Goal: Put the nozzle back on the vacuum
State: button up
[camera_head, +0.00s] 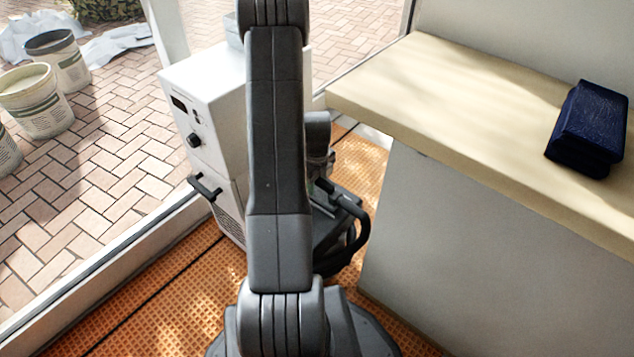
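Behind my arm, a dark machine with a curved black hose (359,240) stands on the orange floor; it looks like the vacuum (335,245). My arm covers much of it. A dark grey rounded part (318,130) shows just right of my arm, above the hose; I cannot tell whether it belongs to the vacuum. I cannot make out the nozzle. My arm rises through the middle of the view and leaves at the top edge. My gripper is not seen.
A white cabinet (205,90) with a knob and black handle stands left of my arm. A pale counter (440,90) on the right bears a folded dark blue cloth (590,125). Buckets (35,100) stand on brick paving beyond a low sill (110,262). Orange floor (180,300) is open at front left.

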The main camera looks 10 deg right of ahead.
notch_tip(320, 180, up, 12)
jog(key=p, duration=0.4)
jog(key=shift+r, duration=0.2)
